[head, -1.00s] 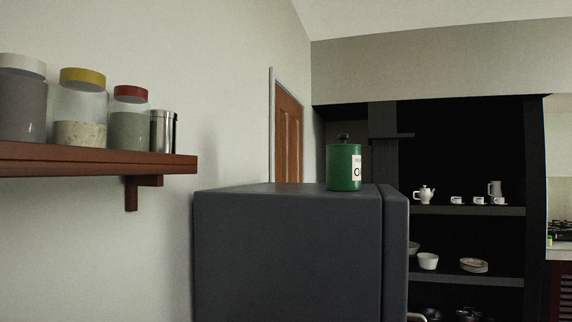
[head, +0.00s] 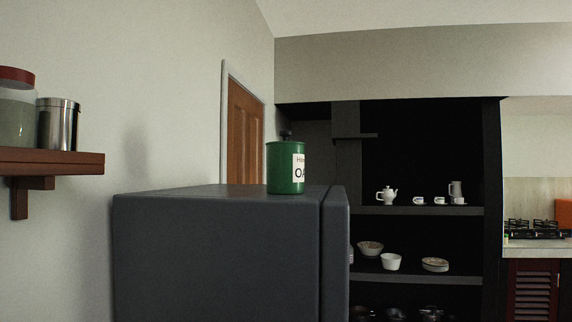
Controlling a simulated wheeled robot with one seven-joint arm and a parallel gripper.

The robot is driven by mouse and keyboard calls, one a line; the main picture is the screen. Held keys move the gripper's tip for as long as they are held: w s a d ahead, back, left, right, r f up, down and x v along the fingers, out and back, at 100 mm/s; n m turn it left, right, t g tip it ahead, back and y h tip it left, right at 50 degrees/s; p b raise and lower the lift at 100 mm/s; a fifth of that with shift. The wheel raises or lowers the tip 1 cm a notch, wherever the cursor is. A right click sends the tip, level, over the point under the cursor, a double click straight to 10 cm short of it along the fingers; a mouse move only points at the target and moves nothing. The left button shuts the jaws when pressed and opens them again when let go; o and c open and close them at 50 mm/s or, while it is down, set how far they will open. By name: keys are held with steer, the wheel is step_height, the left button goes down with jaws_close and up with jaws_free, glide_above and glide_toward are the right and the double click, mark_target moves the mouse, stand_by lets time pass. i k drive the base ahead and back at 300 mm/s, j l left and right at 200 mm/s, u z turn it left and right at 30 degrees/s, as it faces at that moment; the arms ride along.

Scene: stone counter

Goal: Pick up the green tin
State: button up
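The green tin (head: 281,168) stands upright on top of a dark grey fridge-like cabinet (head: 215,255), near the right end of its top. It has a dark knob on its lid and a white label with black letters on its right side. Nothing touches it from the sides. My gripper is not in view.
A wooden wall shelf (head: 60,161) at the left holds a jar with a red lid (head: 15,110) and a steel canister (head: 57,124). Dark shelves (head: 420,211) with white crockery stand behind at the right. A stove (head: 533,229) is at the far right. The cabinet top left of the tin is clear.

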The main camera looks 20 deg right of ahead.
mark_target(285, 162)
steer(key=i+j+z, duration=0.25)
steer(key=j+z, duration=0.2)
steer(key=j, duration=0.25)
steer(key=j+z, duration=0.25)
steer(key=j, duration=0.15)
steer(key=i, duration=0.05)
